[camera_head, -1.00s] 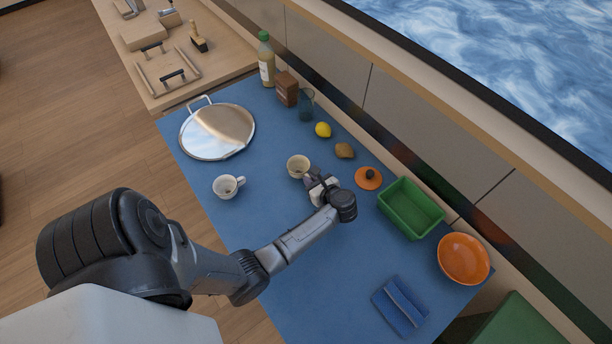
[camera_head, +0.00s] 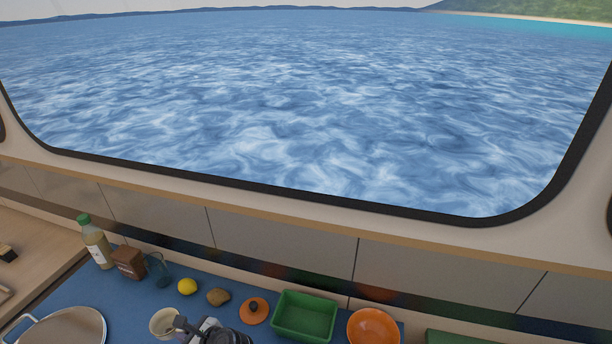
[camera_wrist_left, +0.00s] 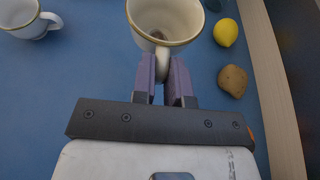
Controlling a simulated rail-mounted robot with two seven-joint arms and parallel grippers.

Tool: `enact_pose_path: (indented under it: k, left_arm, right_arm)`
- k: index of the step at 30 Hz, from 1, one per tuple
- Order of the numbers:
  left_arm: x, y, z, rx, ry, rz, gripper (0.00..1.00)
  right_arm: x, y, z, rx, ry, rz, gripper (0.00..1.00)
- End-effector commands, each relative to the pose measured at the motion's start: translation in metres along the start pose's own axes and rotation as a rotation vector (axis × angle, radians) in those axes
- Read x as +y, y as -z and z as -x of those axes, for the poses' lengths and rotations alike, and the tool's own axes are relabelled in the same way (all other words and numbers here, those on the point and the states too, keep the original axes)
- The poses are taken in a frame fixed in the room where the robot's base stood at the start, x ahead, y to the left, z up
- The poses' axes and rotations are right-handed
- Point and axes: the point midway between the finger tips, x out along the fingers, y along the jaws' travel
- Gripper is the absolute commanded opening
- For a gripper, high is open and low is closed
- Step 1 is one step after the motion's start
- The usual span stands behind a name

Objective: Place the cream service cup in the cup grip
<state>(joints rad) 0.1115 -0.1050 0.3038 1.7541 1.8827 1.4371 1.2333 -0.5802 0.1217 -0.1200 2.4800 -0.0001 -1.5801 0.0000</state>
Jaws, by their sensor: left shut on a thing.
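My left gripper (camera_wrist_left: 163,72) is shut on the cup's handle, which sits between the two purple finger pads. It also shows in the head view (camera_head: 184,328), right beside the cup. I cannot tell whether the cup touches the blue surface. I cannot make out a cup grip. My right gripper is not in view.
A second, pale cup (camera_wrist_left: 28,20) stands left. A lemon (camera_head: 187,286), a brown potato-like item (camera_head: 218,297), an orange lid (camera_head: 254,311), a green bin (camera_head: 304,317) and an orange bowl (camera_head: 373,328) line the back. A bottle (camera_head: 96,246) and round tray (camera_head: 70,328) are left.

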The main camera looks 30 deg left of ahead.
Motion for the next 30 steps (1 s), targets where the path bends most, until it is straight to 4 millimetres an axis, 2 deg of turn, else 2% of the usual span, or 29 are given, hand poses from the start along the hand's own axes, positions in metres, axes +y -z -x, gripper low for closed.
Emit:
enact_pose_path:
  k: [2, 5, 11, 17, 22, 24, 30]
  left_arm:
    - [0.006, 0.008, 0.003, -0.001, 0.079, -0.038, 0.0]
    - [0.003, 0.001, 0.022, -0.002, 0.236, -0.095, 0.0]
    - [-0.017, -0.023, 0.096, -0.001, 0.61, -0.239, 0.0]
    - [-0.039, -0.072, 0.194, -0.008, 0.936, -0.367, 0.0]
    - [-0.042, -0.124, 0.276, -0.011, 1.121, -0.443, 0.0]
    - [-0.04, -0.141, 0.3, -0.008, 1.165, -0.466, 0.0]
    - [-0.038, -0.173, 0.34, -0.004, 1.221, -0.5, 0.0]
  right_arm:
    - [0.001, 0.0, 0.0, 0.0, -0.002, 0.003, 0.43]
    - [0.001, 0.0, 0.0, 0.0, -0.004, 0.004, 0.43]
    - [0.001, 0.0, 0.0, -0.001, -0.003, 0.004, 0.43]
    - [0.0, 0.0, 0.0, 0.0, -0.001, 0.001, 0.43]
    - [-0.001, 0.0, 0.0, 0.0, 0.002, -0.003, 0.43]
    - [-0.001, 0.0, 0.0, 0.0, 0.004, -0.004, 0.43]
    - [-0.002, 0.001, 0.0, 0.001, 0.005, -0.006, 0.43]
